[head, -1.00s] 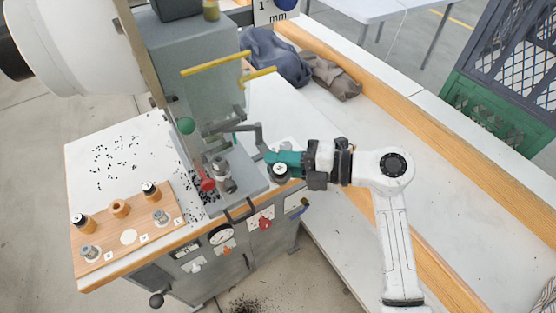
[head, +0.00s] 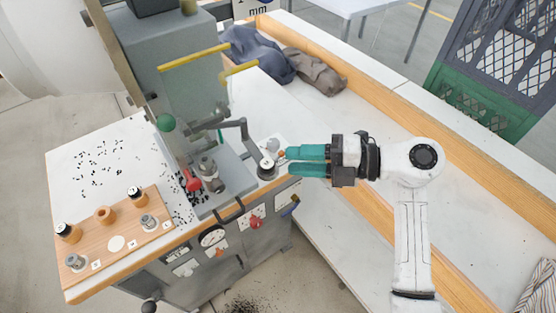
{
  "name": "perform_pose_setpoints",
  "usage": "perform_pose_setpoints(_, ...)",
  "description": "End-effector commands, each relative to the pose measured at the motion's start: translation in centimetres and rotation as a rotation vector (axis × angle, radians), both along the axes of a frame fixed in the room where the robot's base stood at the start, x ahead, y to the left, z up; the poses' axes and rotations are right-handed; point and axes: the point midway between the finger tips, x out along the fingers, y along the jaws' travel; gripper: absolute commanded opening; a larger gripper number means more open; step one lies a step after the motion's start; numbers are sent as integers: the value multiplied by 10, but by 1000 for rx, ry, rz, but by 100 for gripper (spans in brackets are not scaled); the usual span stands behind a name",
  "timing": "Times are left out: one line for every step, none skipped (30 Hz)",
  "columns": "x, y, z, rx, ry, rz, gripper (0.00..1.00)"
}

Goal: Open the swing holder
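The swing holder appears to be the bent dark grey arm (head: 244,131) on the right side of the grey press (head: 183,75). It reaches out to the right, and a round dark and silver piece (head: 267,169) sits at its end near the right edge of the bench. The holder stands swung out, away from the middle of the press. My gripper (head: 289,161) with teal fingers is just right of that end piece. Its fingers are apart with a gap between them, empty, and seem clear of the holder.
A red lever (head: 192,181) and silver fitting (head: 209,167) stand on the press base. A wooden tool block (head: 122,222) is at front left. Yellow bars (head: 193,57) cross the press front. A wood-edged white bench (head: 385,130) lies behind my arm; dark cloths (head: 257,53) lie on it.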

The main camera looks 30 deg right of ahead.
Motion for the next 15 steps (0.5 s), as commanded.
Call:
perform_pose_setpoints(-5,-7,0,-2,0,-3,34)
perform_pose_setpoints(-9,-11,1,-3,-1,-2,34)
perform_pose_setpoints(-13,-15,3,-2,-2,-3,34)
perform_pose_setpoints(-15,-18,4,-1,-1,-2,34)
perform_pose_setpoints(-17,-21,4,-1,-1,-1,34)
perform_pose_setpoints(-20,-24,5,-1,1,-1,34)
perform_pose_setpoints(-22,-26,5,-1,1,-1,34)
perform_pose_setpoints(-23,-27,6,-1,1,0,34)
perform_pose_setpoints(-25,-28,6,-1,1,0,34)
perform_pose_setpoints(-25,-29,6,-1,1,0,34)
perform_pose_setpoints(-26,-30,7,-1,1,0,34)
perform_pose_setpoints(-27,-30,7,-1,1,1,34)
perform_pose_setpoints(-27,-30,7,-1,1,1,34)
perform_pose_setpoints(-27,-30,7,-1,1,1,34)
perform_pose_setpoints(-27,-30,7,-1,1,1,34)
